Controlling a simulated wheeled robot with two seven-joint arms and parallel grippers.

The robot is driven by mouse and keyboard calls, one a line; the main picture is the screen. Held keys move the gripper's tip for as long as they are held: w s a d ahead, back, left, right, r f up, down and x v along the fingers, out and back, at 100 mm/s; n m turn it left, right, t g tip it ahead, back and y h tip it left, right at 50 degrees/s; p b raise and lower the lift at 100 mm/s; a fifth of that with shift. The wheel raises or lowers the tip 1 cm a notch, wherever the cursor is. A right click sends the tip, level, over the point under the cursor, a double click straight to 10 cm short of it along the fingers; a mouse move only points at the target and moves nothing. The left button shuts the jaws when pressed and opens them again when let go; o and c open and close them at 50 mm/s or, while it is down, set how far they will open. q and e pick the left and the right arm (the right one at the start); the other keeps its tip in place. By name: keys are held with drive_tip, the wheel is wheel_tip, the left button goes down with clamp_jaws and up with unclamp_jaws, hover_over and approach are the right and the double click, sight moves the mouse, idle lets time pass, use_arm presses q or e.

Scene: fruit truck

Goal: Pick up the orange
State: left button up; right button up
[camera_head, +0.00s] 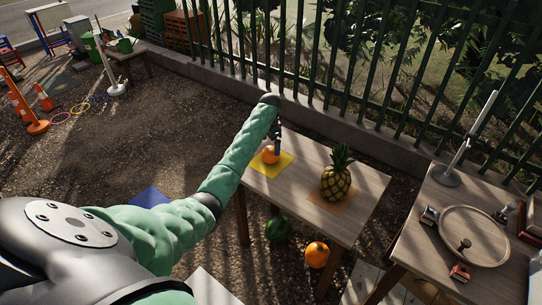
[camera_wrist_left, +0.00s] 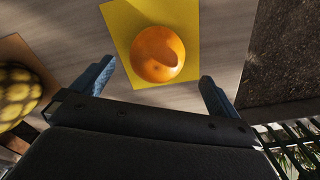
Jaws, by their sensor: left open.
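The orange (camera_head: 270,155) sits on a yellow mat (camera_head: 255,168) on the wooden table (camera_head: 318,218). In the left wrist view the orange (camera_wrist_left: 157,54) lies on the yellow mat (camera_wrist_left: 121,25), between and ahead of the two fingertips. My left gripper (camera_head: 277,147) is just above and beside the orange in the head view. In the left wrist view my left gripper (camera_wrist_left: 158,78) is open and empty, its fingers apart on either side. A second orange-coloured round fruit (camera_head: 317,254) lies low beside the table. My right gripper does not show.
A pineapple (camera_head: 336,178) stands on an orange-brown mat on the same table, right of the orange. A green watermelon-like fruit (camera_head: 277,229) is below the table edge. A metal fence (camera_head: 330,65) runs behind. Another table with a round tray (camera_head: 440,234) stands at right.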

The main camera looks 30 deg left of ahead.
sight(270, 148)
use_arm(q)
drive_tip(key=shift+f, duration=0.35)
wheel_tip(270, 148, down, 2)
drive_tip(key=shift+p, duration=0.6)
drive_tip(key=shift+f, duration=0.2)
drive_tip(key=f+p, duration=0.2)
drive_tip(key=f, duration=0.1)
drive_tip(key=shift+s+d+f, duration=0.1)
drive_tip(key=shift+d+f, duration=0.1)
drive_tip(key=shift+f, duration=0.65)
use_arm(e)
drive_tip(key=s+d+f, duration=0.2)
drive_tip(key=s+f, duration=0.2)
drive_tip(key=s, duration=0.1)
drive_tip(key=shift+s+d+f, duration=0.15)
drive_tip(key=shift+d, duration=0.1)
use_arm(q)
drive_tip(key=shift+c, duration=0.5)
drive_tip(key=c, duration=1.1)
drive_tip(key=shift+c, duration=0.2)
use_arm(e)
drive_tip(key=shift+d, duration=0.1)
